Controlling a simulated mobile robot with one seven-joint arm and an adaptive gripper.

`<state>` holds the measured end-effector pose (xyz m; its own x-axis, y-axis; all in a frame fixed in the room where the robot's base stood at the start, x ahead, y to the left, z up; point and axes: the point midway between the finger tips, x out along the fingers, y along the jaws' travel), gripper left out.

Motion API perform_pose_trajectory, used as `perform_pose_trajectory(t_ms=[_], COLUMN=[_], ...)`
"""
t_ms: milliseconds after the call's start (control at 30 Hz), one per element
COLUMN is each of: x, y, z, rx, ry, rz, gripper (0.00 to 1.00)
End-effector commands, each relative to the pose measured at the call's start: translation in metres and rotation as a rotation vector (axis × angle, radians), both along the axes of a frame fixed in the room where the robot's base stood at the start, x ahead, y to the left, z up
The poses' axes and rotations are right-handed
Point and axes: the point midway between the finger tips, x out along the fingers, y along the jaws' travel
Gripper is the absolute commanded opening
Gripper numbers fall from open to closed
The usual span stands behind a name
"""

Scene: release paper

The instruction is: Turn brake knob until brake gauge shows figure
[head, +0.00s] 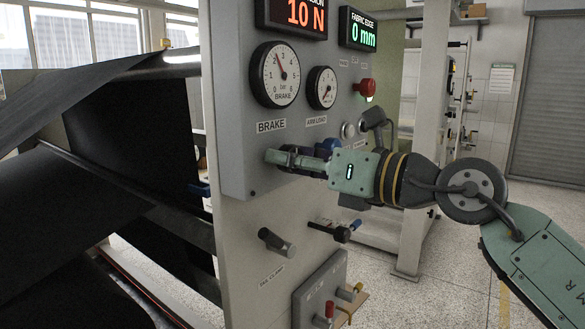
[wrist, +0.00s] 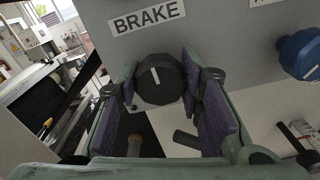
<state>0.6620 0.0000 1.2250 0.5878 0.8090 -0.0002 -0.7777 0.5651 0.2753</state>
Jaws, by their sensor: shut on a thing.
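The black brake knob (wrist: 158,84) sits on the grey panel under the BRAKE label (wrist: 147,17). It has a white pointer line, tilted slightly left of upright in the wrist view. My gripper (wrist: 160,88) is shut on the knob, one finger on each side. In the head view my gripper (head: 277,158) reaches the panel from the right and mostly hides the knob. The round white brake gauge (head: 275,75) is above it. Its needle points up and slightly left; the exact figure is too small to read surely.
An ARM LOAD gauge (head: 321,88) and a red knob (head: 365,87) are to the right. A blue knob (wrist: 298,54) is close beside my gripper. Displays read 10 N (head: 304,13) and 0 mm (head: 362,32). A clamp handle (head: 277,242) sticks out below. Dark rolls are at left.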

Motion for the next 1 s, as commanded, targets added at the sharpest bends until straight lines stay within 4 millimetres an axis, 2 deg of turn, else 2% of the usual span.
perform_pose_trajectory(t_ms=[1000], x=[0.0001], y=[-0.0005], z=[0.0003], rx=[0.567], ry=[0.78], rz=[-0.002], gripper=[0.06])
